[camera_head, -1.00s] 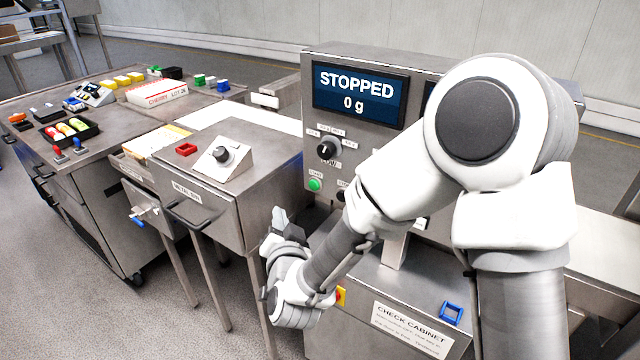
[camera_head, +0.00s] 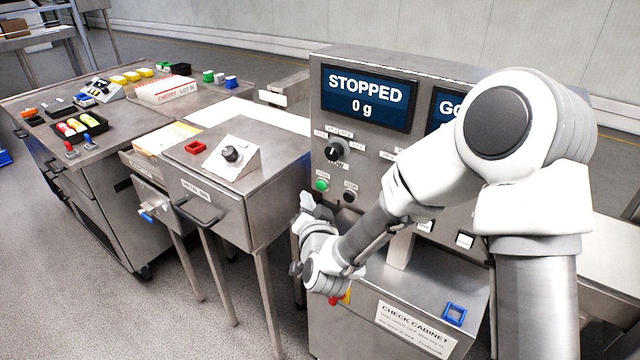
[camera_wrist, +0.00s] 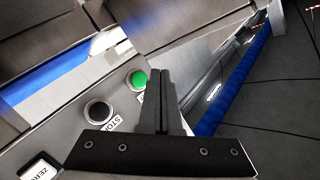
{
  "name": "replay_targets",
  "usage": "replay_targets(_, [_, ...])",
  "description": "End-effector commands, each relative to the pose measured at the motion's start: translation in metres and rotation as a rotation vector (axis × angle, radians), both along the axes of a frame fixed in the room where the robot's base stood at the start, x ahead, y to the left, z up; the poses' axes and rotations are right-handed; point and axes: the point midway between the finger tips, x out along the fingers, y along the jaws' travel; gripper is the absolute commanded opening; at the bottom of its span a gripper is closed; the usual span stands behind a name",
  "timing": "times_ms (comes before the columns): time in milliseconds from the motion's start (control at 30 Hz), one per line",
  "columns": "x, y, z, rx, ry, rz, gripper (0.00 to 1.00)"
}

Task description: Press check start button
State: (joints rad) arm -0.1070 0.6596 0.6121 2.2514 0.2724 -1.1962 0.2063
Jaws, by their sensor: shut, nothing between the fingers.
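The green start button (camera_head: 321,185) sits on the steel front panel of the check machine, below a black rotary knob (camera_head: 334,150). A black stop button (camera_head: 349,196) is to its right. My gripper (camera_head: 304,203) is shut and empty, in front of and just below the green button in the head view. In the wrist view the closed fingers (camera_wrist: 161,75) point past the green button (camera_wrist: 137,79), which shows just left of their tips. The black stop button (camera_wrist: 98,112) is further left and nearer. I cannot tell the gap between fingertips and button.
The display (camera_head: 366,97) reads STOPPED, 0 g. A check cabinet (camera_head: 375,347) with a blue square frame (camera_head: 454,313) stands below. A white zero button (camera_wrist: 40,167) shows in the wrist view.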

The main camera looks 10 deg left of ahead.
Motion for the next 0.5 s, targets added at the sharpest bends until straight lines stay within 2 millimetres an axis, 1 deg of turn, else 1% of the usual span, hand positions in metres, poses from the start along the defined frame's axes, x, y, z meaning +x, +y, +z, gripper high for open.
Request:
replay_targets(100, [0.012,-0.005,-0.001,0.001,-0.003,-0.001,0.00])
replay_targets(200, [0.017,-0.007,-0.001,0.001,-0.001,0.000,0.00])
replay_targets(500, [0.021,-0.008,0.000,0.001,-0.001,0.000,0.00])
